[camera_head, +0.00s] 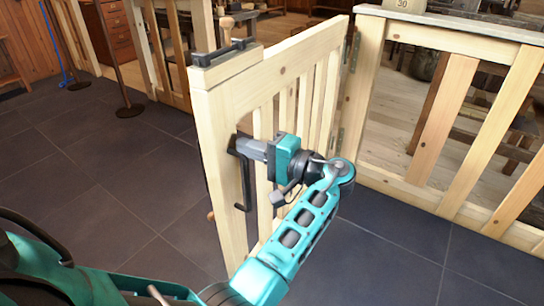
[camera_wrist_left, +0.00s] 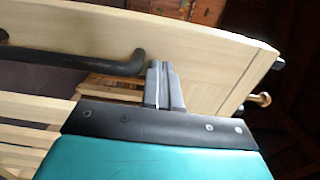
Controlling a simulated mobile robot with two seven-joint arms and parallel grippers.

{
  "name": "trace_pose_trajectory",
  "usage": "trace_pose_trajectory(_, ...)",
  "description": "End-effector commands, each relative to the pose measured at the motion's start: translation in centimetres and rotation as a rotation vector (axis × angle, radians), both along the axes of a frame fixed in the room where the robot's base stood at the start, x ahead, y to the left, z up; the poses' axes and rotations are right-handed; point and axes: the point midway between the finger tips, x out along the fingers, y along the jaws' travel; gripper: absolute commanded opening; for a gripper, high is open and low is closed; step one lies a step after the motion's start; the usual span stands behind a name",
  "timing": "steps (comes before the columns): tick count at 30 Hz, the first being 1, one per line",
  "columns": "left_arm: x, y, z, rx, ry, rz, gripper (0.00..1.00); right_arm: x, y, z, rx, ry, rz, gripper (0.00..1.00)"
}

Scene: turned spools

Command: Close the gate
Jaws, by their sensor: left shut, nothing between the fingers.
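The pale wooden gate (camera_head: 225,105) stands swung out from the fence, open, with its hinges (camera_head: 352,50) on the post at right. A black bar handle (camera_head: 246,195) is on its near face; the handle also shows in the left wrist view (camera_wrist_left: 75,62). A dark latch with a wooden knob (camera_head: 226,24) sits at the gate's top free corner. My left gripper (camera_head: 240,147) is shut and empty at the handle's upper end, close to the gate's face. In the left wrist view its fingertips (camera_wrist_left: 160,70) are together beside the handle's bent end; I cannot tell whether they touch it. My right gripper is not in view.
A slatted fence (camera_head: 455,45) runs right from the hinge post, with a number plate (camera_head: 402,5) on its top. More fence stands behind the gate's free edge. A barrier post (camera_head: 128,108) stands at the back left. The dark tiled floor (camera_head: 95,190) at left is clear.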

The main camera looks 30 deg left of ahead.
Motion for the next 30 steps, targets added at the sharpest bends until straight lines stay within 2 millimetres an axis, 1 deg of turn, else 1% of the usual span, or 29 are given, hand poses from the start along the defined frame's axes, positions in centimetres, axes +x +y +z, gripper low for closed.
trace_pose_trajectory(1,-0.1,0.7,-0.1,0.001,-0.001,0.001,0.00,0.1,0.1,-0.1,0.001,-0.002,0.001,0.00)
trace_pose_trajectory(3,0.0,1.5,-0.1,0.000,0.000,0.001,0.00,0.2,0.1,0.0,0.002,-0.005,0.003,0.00)
trace_pose_trajectory(6,0.0,2.1,-0.1,0.000,0.001,0.000,0.00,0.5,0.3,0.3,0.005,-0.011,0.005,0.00)
trace_pose_trajectory(19,0.0,2.5,0.0,-0.001,0.001,-0.001,0.00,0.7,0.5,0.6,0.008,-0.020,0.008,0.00)
trace_pose_trajectory(22,-0.1,2.9,0.0,0.000,0.000,-0.005,0.00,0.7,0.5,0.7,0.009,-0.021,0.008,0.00)
trace_pose_trajectory(26,-0.2,4.2,0.1,0.001,0.001,-0.021,0.00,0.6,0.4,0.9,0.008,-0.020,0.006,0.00)
trace_pose_trajectory(30,-0.3,6.9,0.2,0.002,0.001,-0.053,0.00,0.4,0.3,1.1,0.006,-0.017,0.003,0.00)
